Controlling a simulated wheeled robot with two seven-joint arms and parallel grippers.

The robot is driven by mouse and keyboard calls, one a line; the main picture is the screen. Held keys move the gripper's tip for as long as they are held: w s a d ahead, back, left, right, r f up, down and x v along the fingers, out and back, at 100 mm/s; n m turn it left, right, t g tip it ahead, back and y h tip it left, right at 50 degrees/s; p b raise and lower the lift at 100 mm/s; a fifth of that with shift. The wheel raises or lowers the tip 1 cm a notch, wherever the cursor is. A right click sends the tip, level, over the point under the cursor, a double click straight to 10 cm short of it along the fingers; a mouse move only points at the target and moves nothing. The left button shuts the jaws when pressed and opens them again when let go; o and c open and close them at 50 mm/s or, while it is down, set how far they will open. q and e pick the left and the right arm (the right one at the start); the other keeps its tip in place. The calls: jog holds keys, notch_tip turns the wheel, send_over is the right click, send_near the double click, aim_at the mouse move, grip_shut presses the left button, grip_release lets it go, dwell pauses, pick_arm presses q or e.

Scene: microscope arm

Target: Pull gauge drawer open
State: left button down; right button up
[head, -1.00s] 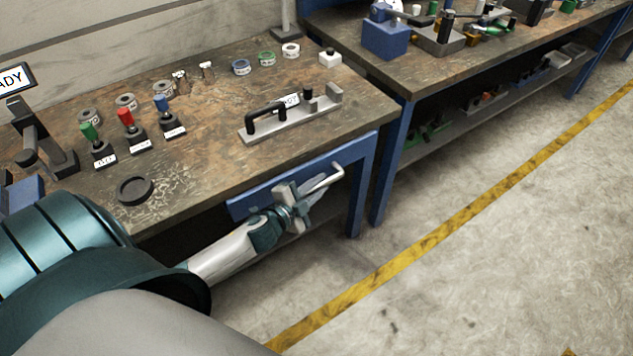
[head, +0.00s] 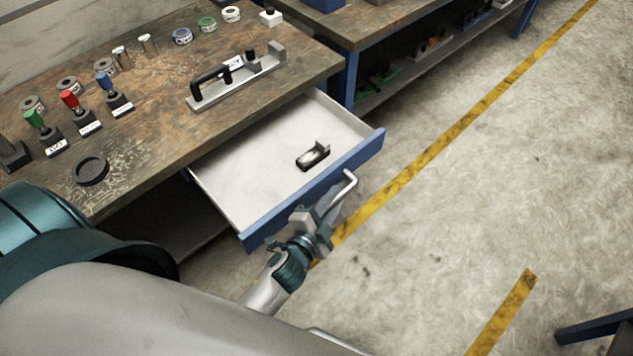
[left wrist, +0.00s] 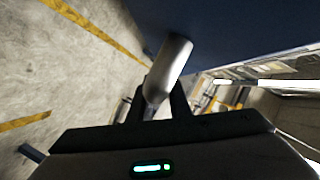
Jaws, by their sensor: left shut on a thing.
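The gauge drawer (head: 232,183) stands pulled out from under the workbench, with its white inside showing and its blue front (head: 268,225) facing the aisle. A small dark gauge (head: 314,155) with a grey end lies inside it, near the front. My left gripper (head: 326,214) is at the drawer front, shut on the grey bar handle (head: 348,187). In the left wrist view the handle (left wrist: 170,70) sits between the fingers, beside the dark blue drawer front (left wrist: 225,30). My right gripper is not in view.
The wooden workbench (head: 150,150) holds a fixture with a black handle (head: 236,78), several coloured-handled tools, rings and a round black dish (head: 90,170). A second bench (head: 370,25) stands behind.

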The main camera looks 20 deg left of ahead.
pick_arm(q)
jog(key=shift+s+d, duration=0.3)
jog(key=shift+d, duration=0.45)
jog(key=shift+s+d, duration=0.3)
jog(key=shift+d, duration=0.45)
jog(key=c, duration=1.6)
grip_release()
jog(key=shift+c, duration=0.2)
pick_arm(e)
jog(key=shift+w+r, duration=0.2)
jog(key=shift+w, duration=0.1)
pick_arm(q)
jog(key=shift+s, duration=0.15)
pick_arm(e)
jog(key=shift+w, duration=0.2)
